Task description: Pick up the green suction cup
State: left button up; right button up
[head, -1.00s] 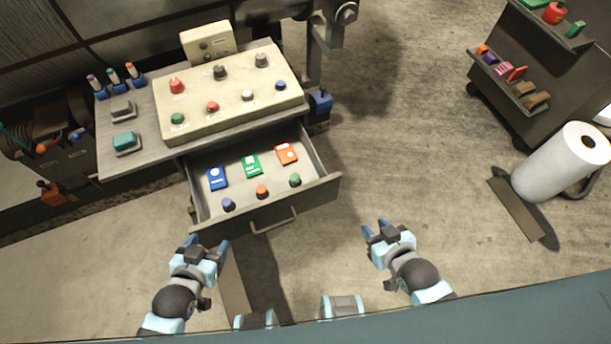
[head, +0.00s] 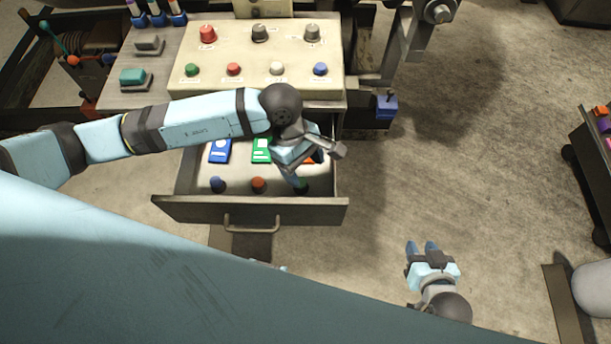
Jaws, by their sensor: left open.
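The green suction cup (head: 303,187) stands in the open drawer (head: 190,207), at the front right of a row with a blue one (head: 217,184) and an orange-red one (head: 258,184). My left gripper (head: 306,169) is open and reaches down into the drawer, right at the green cup. One finger partly covers the cup; I cannot tell whether they touch. My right gripper (head: 422,248) is open and empty above the floor, right of the drawer.
Blue (head: 220,151) and green (head: 261,150) cards lie behind the cups; my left arm partly hides an orange card. A control panel (head: 265,90) with several knobs stands above the drawer. A dark cart (head: 590,165) is at the right. The floor between is clear.

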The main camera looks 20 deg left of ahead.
pick_arm(q)
jog(key=w+a+f+t+y, duration=0.1)
jog(key=w+a+y, duration=0.1)
jog(key=w+a, duration=0.1)
send_over(301, 181)
jog(key=shift+m, duration=0.4)
jog(key=f, duration=0.4)
jog(key=a+f, duration=0.1)
jog(key=f, duration=0.2)
jog(key=shift+s, duration=0.15)
jog(key=shift+d+f, duration=0.15)
jog(key=shift+f, duration=0.85)
jog(key=shift+d+f, duration=0.2)
jog(key=shift+f, duration=0.85)
jog(key=shift+d+f, duration=0.15)
jog(key=shift+f, duration=0.85)
jog(key=c, duration=1)
